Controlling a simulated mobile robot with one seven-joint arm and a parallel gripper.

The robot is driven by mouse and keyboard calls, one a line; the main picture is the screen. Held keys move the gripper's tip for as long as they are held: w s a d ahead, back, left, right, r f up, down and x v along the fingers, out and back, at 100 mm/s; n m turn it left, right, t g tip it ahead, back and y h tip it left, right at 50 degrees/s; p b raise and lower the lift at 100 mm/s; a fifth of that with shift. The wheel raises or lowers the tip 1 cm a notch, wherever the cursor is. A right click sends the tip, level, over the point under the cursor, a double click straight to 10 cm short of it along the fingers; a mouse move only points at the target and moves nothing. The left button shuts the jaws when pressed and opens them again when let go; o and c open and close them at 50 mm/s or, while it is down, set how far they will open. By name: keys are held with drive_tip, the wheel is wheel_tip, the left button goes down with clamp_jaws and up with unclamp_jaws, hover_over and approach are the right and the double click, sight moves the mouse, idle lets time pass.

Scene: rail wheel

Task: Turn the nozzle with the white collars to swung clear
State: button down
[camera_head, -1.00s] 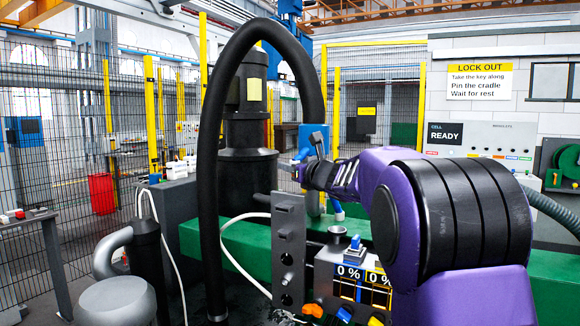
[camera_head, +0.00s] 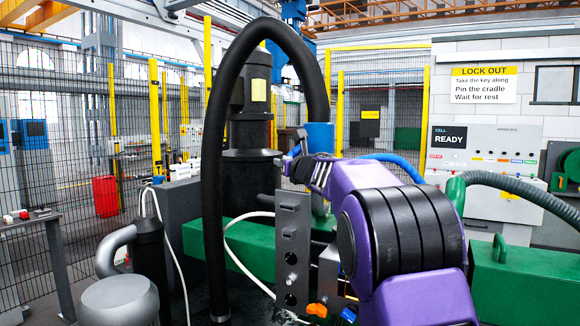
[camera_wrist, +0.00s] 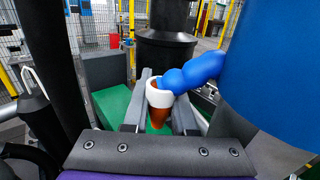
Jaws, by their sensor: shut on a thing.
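The nozzle shows in the wrist view as a blue jointed hose (camera_wrist: 195,72) with a white collar (camera_wrist: 159,93) and an orange tip (camera_wrist: 158,117) pointing down. My gripper (camera_wrist: 164,98) is shut on the nozzle, with one finger on each side of the collar and tip. The hose runs up right to a large blue cylinder (camera_wrist: 275,65). In the head view my gripper (camera_head: 293,167) is beside the lower part of this blue cylinder (camera_head: 319,137). The nozzle's collar and tip cannot be made out there. A blue hose (camera_head: 395,159) shows right of the cylinder.
A thick black hose (camera_head: 212,180) arches over a dark motor column (camera_head: 250,150). A grey drilled plate (camera_head: 291,240) stands close below my gripper. Green beams (camera_head: 520,285) lie behind and to the right. A grey elbow pipe (camera_head: 112,250) is at front left.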

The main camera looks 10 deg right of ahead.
drive_tip(key=shift+w+d+r, duration=0.6)
drive_tip(key=shift+w+r, duration=0.05)
drive_tip(key=shift+w, duration=0.15)
drive_tip(key=c, duration=0.7)
unclamp_jaws()
drive_tip(key=shift+w+d+f, duration=0.1)
drive_tip(key=shift+d, duration=0.15)
drive_tip(key=b+v, duration=0.1)
drive_tip(key=v, duration=0.4)
drive_tip(key=b+v, duration=0.2)
drive_tip(key=v, duration=0.4)
drive_tip(key=b+v, duration=0.2)
drive_tip(key=v, duration=0.4)
drive_tip(key=shift+s+a+f, duration=0.2)
drive_tip(key=shift+a+f, duration=0.1)
drive_tip(key=shift+a, duration=0.1)
